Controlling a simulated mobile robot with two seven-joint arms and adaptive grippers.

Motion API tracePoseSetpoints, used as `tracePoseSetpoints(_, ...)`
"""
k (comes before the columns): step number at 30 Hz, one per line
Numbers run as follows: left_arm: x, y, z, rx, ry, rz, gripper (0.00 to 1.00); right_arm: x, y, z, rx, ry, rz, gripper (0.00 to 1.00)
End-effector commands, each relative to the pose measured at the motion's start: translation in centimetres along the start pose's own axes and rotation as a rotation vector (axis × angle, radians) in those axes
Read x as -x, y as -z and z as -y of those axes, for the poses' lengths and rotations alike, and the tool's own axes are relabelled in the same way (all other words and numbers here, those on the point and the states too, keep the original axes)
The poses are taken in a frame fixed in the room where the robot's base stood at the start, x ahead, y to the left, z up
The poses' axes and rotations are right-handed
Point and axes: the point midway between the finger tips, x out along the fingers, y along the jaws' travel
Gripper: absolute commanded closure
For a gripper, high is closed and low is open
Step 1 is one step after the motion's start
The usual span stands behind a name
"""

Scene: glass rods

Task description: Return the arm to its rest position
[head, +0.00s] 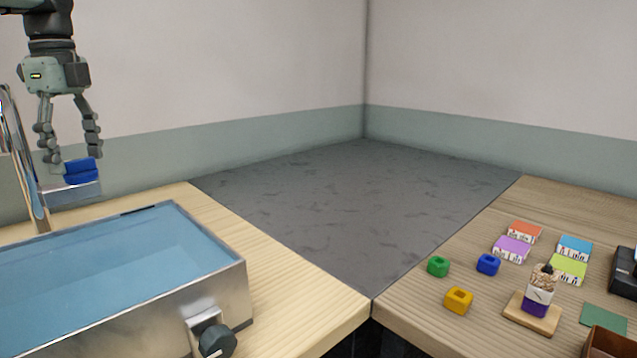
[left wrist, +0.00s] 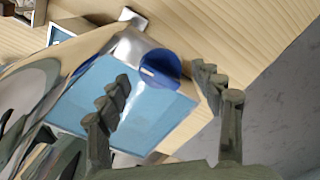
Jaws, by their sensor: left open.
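My left gripper (head: 72,158) hangs fingers down at the upper left of the head view. Its fingers are spread open, and they also show open in the left wrist view (left wrist: 163,80). A blue piece (head: 82,171) with a pale see-through block under it shows right by the fingertips; whether they touch cannot be told. In the left wrist view a round blue thing (left wrist: 160,66) shows beyond the fingertips. My right gripper is not in view.
A steel water bath (head: 246,290) with a dark knob (head: 217,341) stands on the left wooden bench (head: 300,312). A curved metal pipe (head: 22,160) rises behind it, close to my gripper.

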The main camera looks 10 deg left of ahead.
Motion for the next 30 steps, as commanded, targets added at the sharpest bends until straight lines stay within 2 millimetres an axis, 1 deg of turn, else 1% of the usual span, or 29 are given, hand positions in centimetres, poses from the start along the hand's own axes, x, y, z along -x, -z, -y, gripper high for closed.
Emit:
tracePoseSetpoints(3, -0.03, 0.00, 0.01, 0.147, 0.000, -0.001, 0.34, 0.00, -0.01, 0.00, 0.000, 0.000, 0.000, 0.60)
tracePoseSetpoints(12, -0.01, -0.01, 0.00, 0.509, 0.000, -0.002, 0.34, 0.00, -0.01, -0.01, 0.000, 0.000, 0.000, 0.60)
tracePoseSetpoints(18, -0.04, -0.01, 0.01, 0.695, -0.001, -0.002, 0.34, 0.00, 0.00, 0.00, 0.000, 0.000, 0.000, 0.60)
tracePoseSetpoints(24, 0.00, -0.04, -0.01, 0.789, 0.000, -0.001, 0.34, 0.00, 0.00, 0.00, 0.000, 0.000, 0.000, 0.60)
tracePoseSetpoints(30, 0.03, -0.04, 0.00, 0.806, 0.001, 0.000, 0.34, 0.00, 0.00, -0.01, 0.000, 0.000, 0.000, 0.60)
